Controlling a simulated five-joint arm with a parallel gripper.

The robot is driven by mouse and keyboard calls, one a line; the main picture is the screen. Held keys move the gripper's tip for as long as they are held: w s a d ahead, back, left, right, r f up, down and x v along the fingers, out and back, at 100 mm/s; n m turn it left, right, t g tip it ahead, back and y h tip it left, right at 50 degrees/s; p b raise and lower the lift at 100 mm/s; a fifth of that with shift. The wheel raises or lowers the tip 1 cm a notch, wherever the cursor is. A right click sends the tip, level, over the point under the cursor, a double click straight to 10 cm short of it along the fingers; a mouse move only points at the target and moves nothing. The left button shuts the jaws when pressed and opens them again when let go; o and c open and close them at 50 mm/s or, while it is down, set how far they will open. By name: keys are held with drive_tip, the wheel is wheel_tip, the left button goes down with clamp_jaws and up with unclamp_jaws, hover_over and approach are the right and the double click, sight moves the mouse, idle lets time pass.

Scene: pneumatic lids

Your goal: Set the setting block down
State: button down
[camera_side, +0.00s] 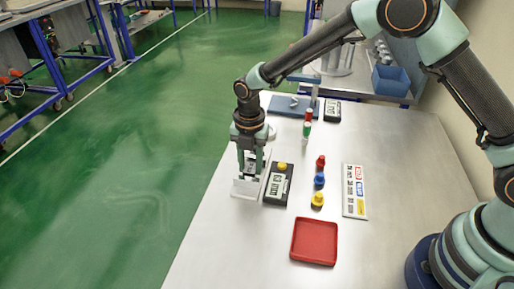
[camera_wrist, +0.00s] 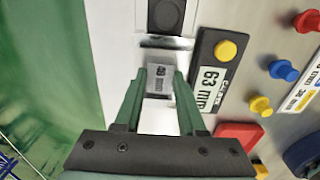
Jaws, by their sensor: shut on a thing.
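My gripper (camera_side: 250,172) points down over a white plate (camera_side: 241,190) near the table's left edge. Its green fingers (camera_wrist: 160,88) are shut on a small grey setting block (camera_wrist: 160,80) with a printed label, too small to read surely. The white plate also shows under the block in the wrist view (camera_wrist: 160,121). I cannot tell whether the block touches the plate. A black block labelled 63 mm (camera_side: 273,191) with a yellow knob stands just right of my gripper; it also shows in the wrist view (camera_wrist: 203,73).
Red (camera_side: 320,160), blue (camera_side: 319,180) and yellow (camera_side: 317,200) knobs stand right of the black block. Beyond them lies a label board (camera_side: 355,190). A red tray (camera_side: 314,261) is in front. A blue-grey plate (camera_side: 285,105) and another black block (camera_side: 332,110) lie at the back.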

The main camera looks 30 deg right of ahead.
drive_tip(key=c, duration=0.5)
unclamp_jaws()
drive_tip(key=shift+f, duration=0.15)
